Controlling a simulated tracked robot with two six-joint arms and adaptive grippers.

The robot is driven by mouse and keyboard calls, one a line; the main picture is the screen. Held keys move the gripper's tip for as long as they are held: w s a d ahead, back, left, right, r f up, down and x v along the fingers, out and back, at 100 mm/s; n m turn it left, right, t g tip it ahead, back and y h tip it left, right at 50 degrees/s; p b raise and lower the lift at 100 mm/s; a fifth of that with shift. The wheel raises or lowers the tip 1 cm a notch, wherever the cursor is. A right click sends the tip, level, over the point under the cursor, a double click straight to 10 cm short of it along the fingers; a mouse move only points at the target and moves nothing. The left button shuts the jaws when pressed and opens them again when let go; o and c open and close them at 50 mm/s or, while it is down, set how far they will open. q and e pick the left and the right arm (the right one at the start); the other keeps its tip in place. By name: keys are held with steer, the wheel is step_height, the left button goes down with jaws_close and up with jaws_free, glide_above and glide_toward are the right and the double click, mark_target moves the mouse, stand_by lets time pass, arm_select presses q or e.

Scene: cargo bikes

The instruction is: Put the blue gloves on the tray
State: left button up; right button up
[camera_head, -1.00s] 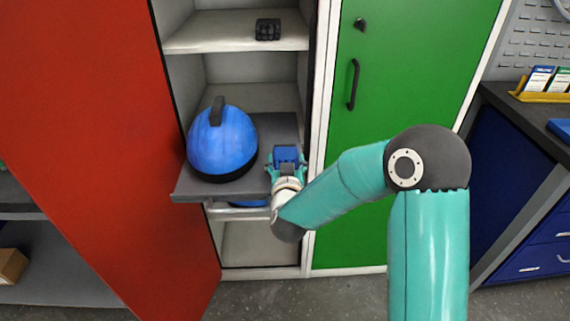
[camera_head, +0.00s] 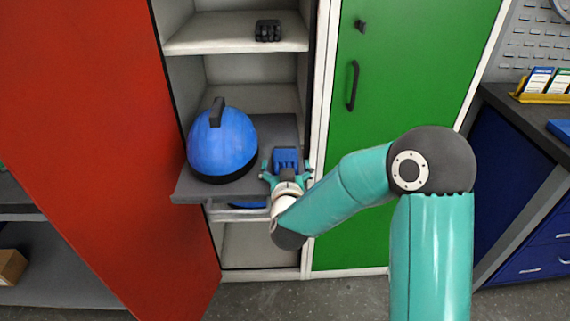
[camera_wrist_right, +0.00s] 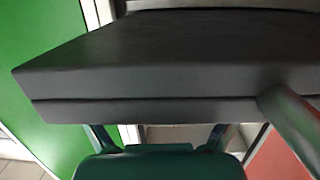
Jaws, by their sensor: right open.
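The blue gloves (camera_head: 286,157) lie on the right part of the dark grey pulled-out tray (camera_head: 187,191), to the right of a blue helmet-like dome. My right gripper (camera_head: 286,169) is open, its teal fingers spread to either side of the gloves' near end. I cannot tell whether the fingers touch them. In the right wrist view, the thick front of the tray (camera_wrist_right: 160,85) fills the middle, and the open gripper (camera_wrist_right: 158,138) shows at the bottom. The gloves are not visible there. My left gripper is not in view.
The blue dome (camera_head: 222,143) with a dark handle takes up the tray's left side. Black gloves (camera_head: 267,30) lie on the shelf above. An open red door (camera_head: 100,130) stands left, and a closed green door (camera_head: 410,80) right. Something blue shows partly below the tray.

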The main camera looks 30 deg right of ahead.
steer(key=v, duration=0.7)
steer(key=shift+b+v, duration=1.4)
steer(key=shift+v, duration=0.4)
